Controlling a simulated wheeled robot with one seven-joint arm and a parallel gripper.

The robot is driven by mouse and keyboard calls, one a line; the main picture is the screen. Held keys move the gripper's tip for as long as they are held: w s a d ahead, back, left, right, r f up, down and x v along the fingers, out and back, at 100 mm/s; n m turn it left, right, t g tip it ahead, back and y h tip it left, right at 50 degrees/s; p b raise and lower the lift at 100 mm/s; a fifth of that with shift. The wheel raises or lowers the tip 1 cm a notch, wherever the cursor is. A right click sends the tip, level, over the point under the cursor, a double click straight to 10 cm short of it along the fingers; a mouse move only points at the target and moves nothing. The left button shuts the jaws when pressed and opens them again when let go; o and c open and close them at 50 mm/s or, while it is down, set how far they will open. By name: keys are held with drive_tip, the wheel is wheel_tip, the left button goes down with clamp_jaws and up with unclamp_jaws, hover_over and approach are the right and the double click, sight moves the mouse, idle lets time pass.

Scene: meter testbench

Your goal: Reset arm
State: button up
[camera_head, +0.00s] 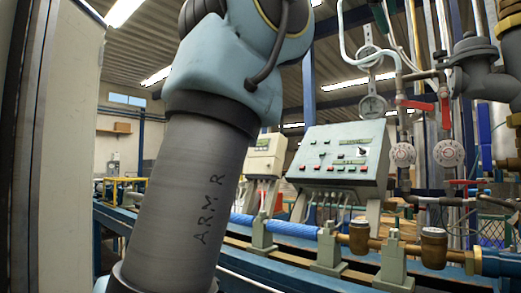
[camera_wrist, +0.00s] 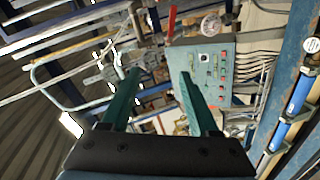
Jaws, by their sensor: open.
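My arm fills the left and middle of the head view, with a grey link marked "ARM R" and light-blue joint housings. My gripper does not show in the head view. In the wrist view my gripper (camera_wrist: 157,82) shows two green fingers standing apart, with nothing between them. The control panel (camera_head: 340,157) with several buttons stands right of my arm in the head view. The same panel (camera_wrist: 213,72) shows turned sideways in the wrist view, beyond the right finger, which overlaps part of it.
Pipes with a red valve handle (camera_head: 418,105) and round gauges (camera_head: 448,153) stand at the right. A blue pipe (camera_head: 292,229) and brass fittings (camera_head: 433,247) run along the bench below the panel. A pale upright panel (camera_head: 62,150) stands close at the left. A white meter box (camera_head: 266,155) is partly behind my arm.

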drive_tip(key=w+a+f+m+g+y+b, duration=0.1)
drive_tip(key=w+a+f+y, duration=0.3)
drive_tip(key=f, duration=0.8)
drive_tip(key=w+a+f+m+g+b, duration=0.1)
drive_tip(key=w+a+f+b, duration=0.1)
drive_tip(key=w+f, duration=0.7)
drive_tip(key=w+a+f+m+g+y+b, duration=0.1)
drive_tip(key=w+a+f+m, duration=0.15)
drive_tip(key=f, duration=1.15)
drive_tip(key=a+f+g+y+b, duration=0.1)
drive_tip(key=a+f, duration=0.5)
drive_tip(key=f, duration=0.5)
drive_tip(key=a+f+g+y+b, duration=0.2)
drive_tip(key=a+f, duration=0.4)
drive_tip(key=f, duration=0.4)
drive_tip(key=s+a+f+m+g+b, duration=0.1)
drive_tip(key=s+a+f, duration=0.4)
drive_tip(key=s+f, duration=0.3)
drive_tip(key=s+a+f+m+g+y+b, duration=0.1)
drive_tip(key=s+a+f+g, duration=0.1)
drive_tip(key=s+a+f, duration=0.6)
drive_tip(key=s+a+f+m+g+b, duration=0.1)
drive_tip(key=s+a+f, duration=0.3)
drive_tip(key=f, duration=0.7)
wheel_tip(320, 180, up, 20)
drive_tip(key=p, duration=1.9)
drive_tip(key=shift+s+d, duration=0.3)
drive_tip(key=shift+d, duration=0.1)
drive_tip(key=shift+f, duration=0.15)
drive_tip(key=shift+c, duration=0.3)
